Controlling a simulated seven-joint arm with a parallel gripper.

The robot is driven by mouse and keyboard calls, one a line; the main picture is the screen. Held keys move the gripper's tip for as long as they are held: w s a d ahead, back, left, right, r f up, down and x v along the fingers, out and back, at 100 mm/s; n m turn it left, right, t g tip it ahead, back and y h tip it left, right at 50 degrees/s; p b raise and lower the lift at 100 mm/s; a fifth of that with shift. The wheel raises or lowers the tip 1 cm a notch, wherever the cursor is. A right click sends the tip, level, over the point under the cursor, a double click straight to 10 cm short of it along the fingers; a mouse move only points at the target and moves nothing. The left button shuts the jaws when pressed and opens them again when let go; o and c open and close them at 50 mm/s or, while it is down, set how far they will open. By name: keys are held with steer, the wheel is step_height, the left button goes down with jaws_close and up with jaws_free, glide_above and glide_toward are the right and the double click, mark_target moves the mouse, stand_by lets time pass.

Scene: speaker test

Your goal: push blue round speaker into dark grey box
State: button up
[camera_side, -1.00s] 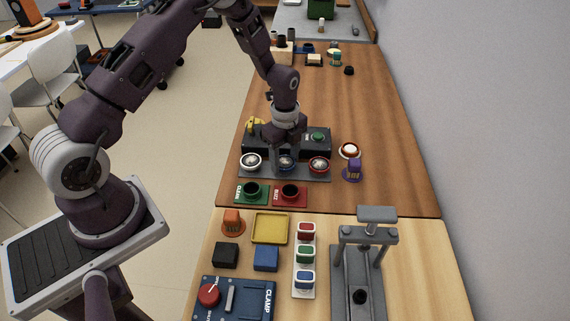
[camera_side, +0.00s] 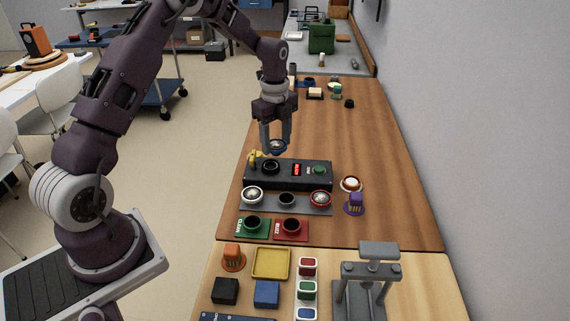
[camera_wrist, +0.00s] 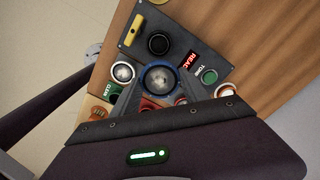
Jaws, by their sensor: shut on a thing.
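The blue round speaker (camera_side: 277,147), with a silvery centre, is between the fingers of my gripper (camera_side: 276,142), which is shut on it. It is held in the air above the far left part of the dark grey box (camera_side: 312,181). The box has an empty-looking round black socket (camera_side: 270,167), a lit red display (camera_side: 297,170), a green button (camera_side: 319,170) and a yellow lever (camera_side: 254,158). In the wrist view the blue speaker (camera_wrist: 160,79) appears below the black socket (camera_wrist: 158,44) in the picture, apart from it.
In front of the box, a grey rack (camera_side: 268,205) holds a white-rimmed speaker (camera_side: 252,195) and a red-rimmed speaker (camera_side: 320,198); its middle place is empty. Green (camera_side: 253,226) and red (camera_side: 291,228) pads lie nearer. A purple object (camera_side: 355,204) stands right.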

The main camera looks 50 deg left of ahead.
steer(key=shift+w+a+f, duration=0.1)
steer(key=shift+a+f, duration=0.55)
steer(key=shift+f, duration=0.35)
steer(key=shift+w+a+f, duration=0.15)
steer(key=shift+a+f, duration=0.45)
steer(key=shift+f, duration=0.45)
steer(key=shift+w+a+f, duration=0.1)
steer(key=shift+a+f, duration=0.55)
steer(key=shift+f, duration=0.35)
steer(key=shift+f, duration=0.25)
steer(key=shift+f, duration=0.3)
steer(key=shift+f, duration=0.15)
steer(key=shift+f, duration=0.4)
steer(key=shift+f, duration=0.15)
